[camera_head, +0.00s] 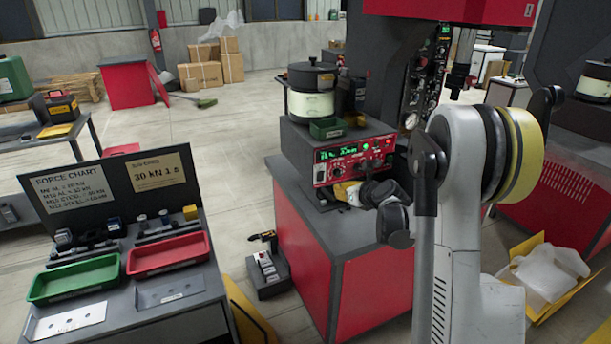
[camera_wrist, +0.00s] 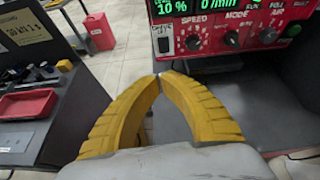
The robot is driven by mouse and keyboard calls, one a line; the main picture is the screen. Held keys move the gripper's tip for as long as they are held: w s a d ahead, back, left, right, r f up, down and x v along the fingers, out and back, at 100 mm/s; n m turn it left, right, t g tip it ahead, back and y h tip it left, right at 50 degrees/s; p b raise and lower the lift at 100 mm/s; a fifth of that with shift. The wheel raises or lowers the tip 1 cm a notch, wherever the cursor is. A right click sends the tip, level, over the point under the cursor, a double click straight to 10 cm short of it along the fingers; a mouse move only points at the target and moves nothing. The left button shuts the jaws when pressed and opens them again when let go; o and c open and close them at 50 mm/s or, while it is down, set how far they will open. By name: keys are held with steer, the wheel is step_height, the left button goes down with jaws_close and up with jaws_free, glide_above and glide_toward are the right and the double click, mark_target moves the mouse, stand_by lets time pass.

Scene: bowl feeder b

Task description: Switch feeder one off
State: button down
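A bowl feeder (camera_head: 312,92) with a dark lid and pale band stands on a grey and red cabinet. Its red control panel (camera_head: 355,157) has a lit green display and a round green light. In the wrist view the panel (camera_wrist: 275,45) fills the upper right, with "10 %" and "0 /min" lit. A small labelled switch (camera_wrist: 163,44) sits at its left end, beside knobs marked SPEED and MODE. No feeder number is readable.
A second similar feeder (camera_head: 597,80) stands at the far right. A bench with a green tray (camera_head: 75,279) and a red tray (camera_head: 168,254) is at the left. A low grey box (camera_head: 268,273) with switches stands on the floor beside the cabinet.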

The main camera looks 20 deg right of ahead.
steer(key=shift+w+d+f+m, duration=0.2)
steer(key=shift+d+f+m, duration=0.1)
steer(key=shift+m, duration=0.1)
steer(key=b, duration=0.3)
glide_toward(319, 178)
step_height(319, 178, down, 4)
steer(key=w, duration=0.3)
steer(key=shift+w+r+b, duration=0.15)
steer(key=shift+w, duration=0.4)
steer(key=shift+w+r+b, duration=0.15)
steer(key=shift+w+r, duration=0.05)
steer(key=shift+w, duration=0.4)
steer(key=shift+w+r, duration=0.2)
steer(key=shift+w, duration=0.45)
